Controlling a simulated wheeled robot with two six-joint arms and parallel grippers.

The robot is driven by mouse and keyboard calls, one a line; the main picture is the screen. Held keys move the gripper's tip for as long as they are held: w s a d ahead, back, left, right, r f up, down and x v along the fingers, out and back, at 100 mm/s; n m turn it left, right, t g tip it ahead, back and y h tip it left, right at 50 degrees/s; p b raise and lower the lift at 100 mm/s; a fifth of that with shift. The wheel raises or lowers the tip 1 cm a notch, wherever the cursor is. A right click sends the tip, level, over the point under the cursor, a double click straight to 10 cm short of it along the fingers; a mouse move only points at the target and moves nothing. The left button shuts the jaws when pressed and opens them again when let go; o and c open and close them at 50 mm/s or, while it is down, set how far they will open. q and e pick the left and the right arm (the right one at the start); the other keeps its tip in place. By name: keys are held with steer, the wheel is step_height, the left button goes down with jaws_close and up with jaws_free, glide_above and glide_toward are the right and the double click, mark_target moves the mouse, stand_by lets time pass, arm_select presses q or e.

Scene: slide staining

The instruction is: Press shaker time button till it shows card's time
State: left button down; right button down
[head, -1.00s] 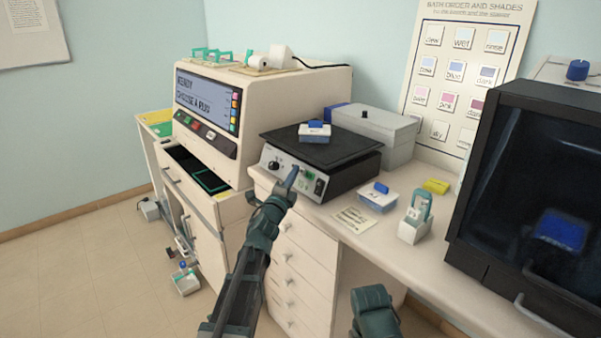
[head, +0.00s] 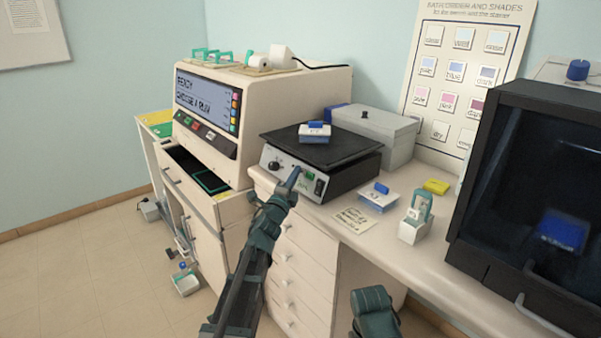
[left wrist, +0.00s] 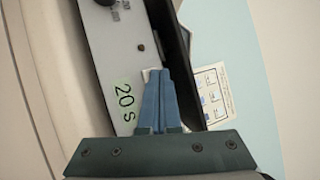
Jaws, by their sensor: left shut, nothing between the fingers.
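The shaker (head: 345,182) stands on the bench, with a black platform on top and a grey front panel. The panel carries a dark knob (head: 273,165) and a small green display (head: 308,176). In the left wrist view the display (left wrist: 123,102) reads 20 s. My left gripper (head: 295,172) is shut and empty, its fingertips at the panel. In the left wrist view the blue fingertips (left wrist: 155,74) lie over a small pale button (left wrist: 147,73), mostly covering it; I cannot tell if it is pressed in. A paper card (head: 352,219) lies before the shaker, its writing too small to read.
A blue-lidded box (head: 314,132) sits on the shaker platform. Another blue-lidded box (head: 379,196), a yellow block (head: 436,187) and a slide holder (head: 415,220) stand to the right. The stainer (head: 260,110) is at left, above an open drawer. A dark-windowed cabinet (head: 530,190) is at right.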

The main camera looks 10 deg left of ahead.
arm_select(q)
steer(key=shift+s+r, duration=0.1)
stand_by(0.3)
steer(key=shift+s+a+r+p, duration=0.2)
steer(key=shift+s+a+p, duration=0.1)
steer(key=shift+s+a, duration=0.15)
steer(key=shift+s+a+r+p, duration=0.3)
steer(key=shift+s+a, duration=0.15)
steer(key=shift+s, duration=0.15)
steer(key=shift+s+a+r+p, duration=0.35)
steer(key=shift+s+a, duration=0.1)
steer(key=shift+s, duration=0.2)
steer(key=shift+s+a+r+p, duration=0.3)
steer(key=shift+s+a, duration=0.15)
steer(key=shift+s, duration=0.15)
steer(key=shift+f, duration=0.1)
